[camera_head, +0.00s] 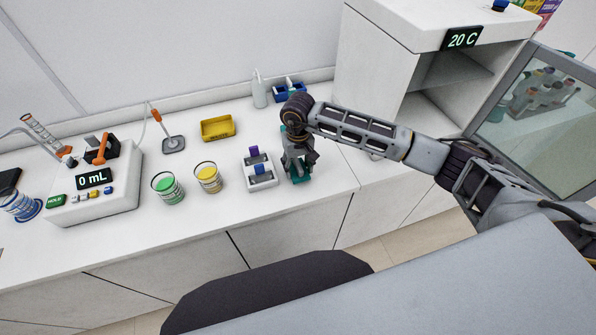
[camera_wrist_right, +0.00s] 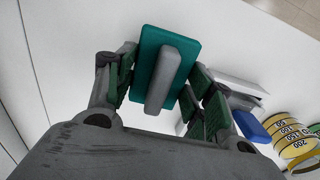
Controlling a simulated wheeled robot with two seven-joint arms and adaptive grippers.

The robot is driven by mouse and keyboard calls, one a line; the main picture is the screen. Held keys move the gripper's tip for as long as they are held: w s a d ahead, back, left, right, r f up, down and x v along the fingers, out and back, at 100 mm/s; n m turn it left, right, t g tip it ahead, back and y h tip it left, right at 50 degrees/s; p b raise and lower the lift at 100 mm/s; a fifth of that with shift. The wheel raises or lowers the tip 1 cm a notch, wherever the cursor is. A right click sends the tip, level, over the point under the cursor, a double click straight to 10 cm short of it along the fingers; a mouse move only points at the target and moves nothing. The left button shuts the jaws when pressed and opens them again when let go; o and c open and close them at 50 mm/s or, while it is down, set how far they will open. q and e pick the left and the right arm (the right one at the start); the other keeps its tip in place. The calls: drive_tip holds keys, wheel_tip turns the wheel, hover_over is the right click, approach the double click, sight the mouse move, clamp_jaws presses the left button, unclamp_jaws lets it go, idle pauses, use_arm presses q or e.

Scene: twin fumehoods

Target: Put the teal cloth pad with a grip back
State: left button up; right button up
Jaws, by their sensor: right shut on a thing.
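The teal cloth pad (camera_wrist_right: 150,45) shows in the right wrist view as a flat rectangle with a grey bar grip (camera_wrist_right: 164,78) on top. My right gripper (camera_wrist_right: 163,85) is shut on the grip, with green-lined fingers on both sides of it. In the head view the right gripper (camera_head: 298,165) points down at the counter, just right of a small white rack. Teal shows at its lower end, and the arm and fingers hide most of the pad. I cannot tell whether the pad touches the counter. My left gripper is not in view.
The white rack (camera_head: 248,180) with blue and purple pieces stands close left of the gripper. Yellow (camera_head: 208,178) and green (camera_head: 167,188) cups stand further left. A yellow tray (camera_head: 217,128), a blue holder (camera_head: 288,92) and a white bottle (camera_head: 259,90) are behind. An open-doored cabinet (camera_head: 385,45) stands right.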

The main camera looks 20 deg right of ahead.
sight(298, 172)
drive_tip(key=shift+f+p, duration=0.4)
drive_tip(key=shift+f, duration=1.15)
drive_tip(key=shift+f, duration=0.15)
drive_tip(key=o, duration=1)
drive_tip(key=shift+r, duration=0.3)
wheel_tip(298, 172, up, 10)
drive_tip(key=b, duration=0.3)
drive_tip(key=shift+r, duration=0.85)
